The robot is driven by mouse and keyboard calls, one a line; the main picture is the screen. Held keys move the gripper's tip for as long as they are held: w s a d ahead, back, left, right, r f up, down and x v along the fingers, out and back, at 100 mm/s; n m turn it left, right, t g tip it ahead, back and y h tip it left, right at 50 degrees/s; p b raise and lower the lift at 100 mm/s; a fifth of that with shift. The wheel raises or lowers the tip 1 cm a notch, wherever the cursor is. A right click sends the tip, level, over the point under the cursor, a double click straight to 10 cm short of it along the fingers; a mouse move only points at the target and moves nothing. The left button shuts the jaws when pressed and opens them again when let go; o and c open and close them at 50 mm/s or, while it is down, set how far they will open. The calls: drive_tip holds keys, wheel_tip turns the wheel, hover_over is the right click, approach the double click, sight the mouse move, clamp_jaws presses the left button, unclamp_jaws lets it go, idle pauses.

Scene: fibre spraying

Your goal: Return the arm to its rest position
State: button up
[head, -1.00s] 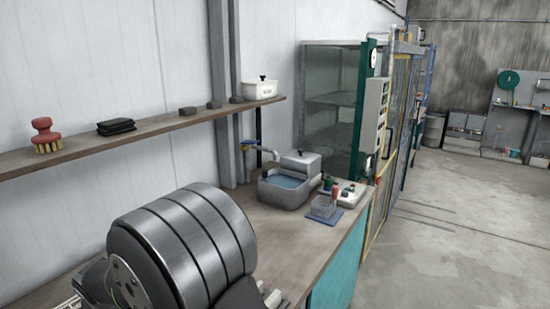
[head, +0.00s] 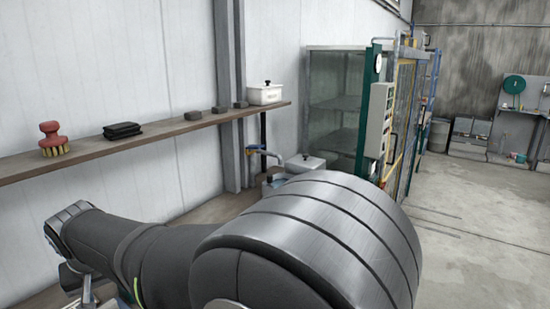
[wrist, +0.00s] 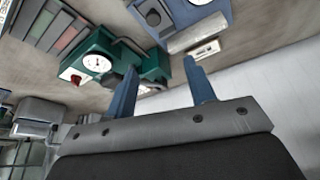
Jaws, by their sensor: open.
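My gripper (wrist: 160,63) shows in the wrist view with its two blue fingers apart and nothing held between them. Beyond the fingers is a green device (wrist: 97,63) with a round white dial; I cannot tell how far off it is. In the head view my dark arm fills the lower middle, its large grey joint in front and a link reaching to the lower left. The gripper's fingers cannot be made out there.
A wall shelf (head: 88,158) holds a red brush (head: 53,139), a black stack (head: 122,130), several grey blocks and a white pot (head: 264,94). The water basin on the bench is mostly hidden behind my arm. A glazed cabinet (head: 332,100) stands behind; open floor (head: 480,220) lies right.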

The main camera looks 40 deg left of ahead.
drive_tip(key=shift+w+a+r+n+g, duration=0.2)
drive_tip(key=shift+w+n, duration=0.35)
drive_tip(key=shift+n, duration=1)
drive_tip(key=shift+w+d+r+n+g, duration=0.15)
drive_tip(key=shift+w+n+g, duration=0.35)
drive_tip(key=shift+n, duration=1)
drive_tip(key=shift+w+a+r+n+g, duration=0.1)
drive_tip(key=shift+w+n, duration=0.55)
drive_tip(key=shift+n, duration=0.9)
drive_tip(key=o, duration=1.1)
drive_tip(key=shift+w+d+r+n+g, duration=1.1)
drive_tip(key=shift+w+d+r+n, duration=1.6)
drive_tip(key=shift+r+n, duration=2.8)
drive_tip(key=s+a+f+n, duration=0.1)
drive_tip(key=a+f+n, duration=0.1)
drive_tip(key=f, duration=0.8)
drive_tip(key=shift+s+a+f, duration=0.2)
drive_tip(key=shift+a, duration=0.55)
drive_tip(key=shift+r, duration=0.1)
